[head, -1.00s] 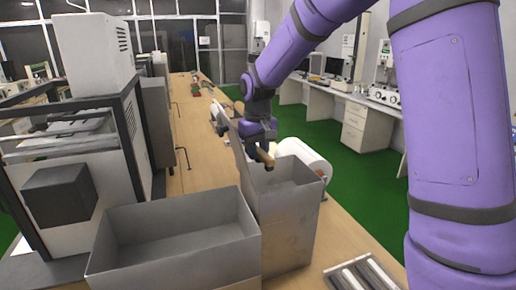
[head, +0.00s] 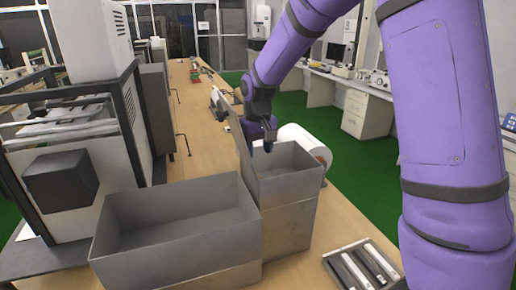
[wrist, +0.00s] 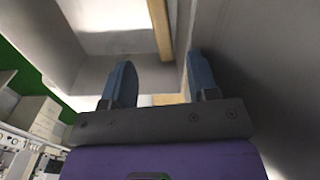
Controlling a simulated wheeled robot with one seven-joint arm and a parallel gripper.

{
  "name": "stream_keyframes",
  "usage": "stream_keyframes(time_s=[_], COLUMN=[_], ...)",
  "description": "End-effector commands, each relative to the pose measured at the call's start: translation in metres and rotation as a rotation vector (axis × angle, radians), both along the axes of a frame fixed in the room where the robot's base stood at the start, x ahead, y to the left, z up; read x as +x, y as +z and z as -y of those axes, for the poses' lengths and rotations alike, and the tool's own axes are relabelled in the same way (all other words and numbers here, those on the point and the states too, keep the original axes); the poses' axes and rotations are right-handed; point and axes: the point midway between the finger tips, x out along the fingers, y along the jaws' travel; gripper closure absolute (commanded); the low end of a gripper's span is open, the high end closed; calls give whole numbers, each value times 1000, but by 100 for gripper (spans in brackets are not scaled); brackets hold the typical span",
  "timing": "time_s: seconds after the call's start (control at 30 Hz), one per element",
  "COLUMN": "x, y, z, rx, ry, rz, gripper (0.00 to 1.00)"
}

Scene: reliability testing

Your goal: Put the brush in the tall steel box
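The tall steel box (head: 285,228) stands upright on the bench, open at the top, right of the wide steel box. My gripper (head: 268,150) points down at its opening, near the back left rim. In the wrist view the two blue-grey fingers (wrist: 160,85) are apart with nothing clasped between them. A tan wooden strip (wrist: 158,28), which looks like the brush handle, shows beyond the fingers against the grey walls. The brush is hidden in the head view. I cannot see how it rests.
A wide open steel box (head: 180,225) stands next to the tall one on the left. A white roll-shaped object (head: 304,146) is behind the tall box. A tray with metal bars (head: 365,268) lies at front right. A large machine (head: 75,160) fills the left.

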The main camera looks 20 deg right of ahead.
Motion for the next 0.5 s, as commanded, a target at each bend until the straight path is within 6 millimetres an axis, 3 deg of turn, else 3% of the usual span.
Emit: stream_keyframes(time_s=[0.33,0.5], x=[0,1], y=[1,16], z=[-1,-1], rx=[1,2], ry=[2,2], rz=[1,5], gripper=[43,43])
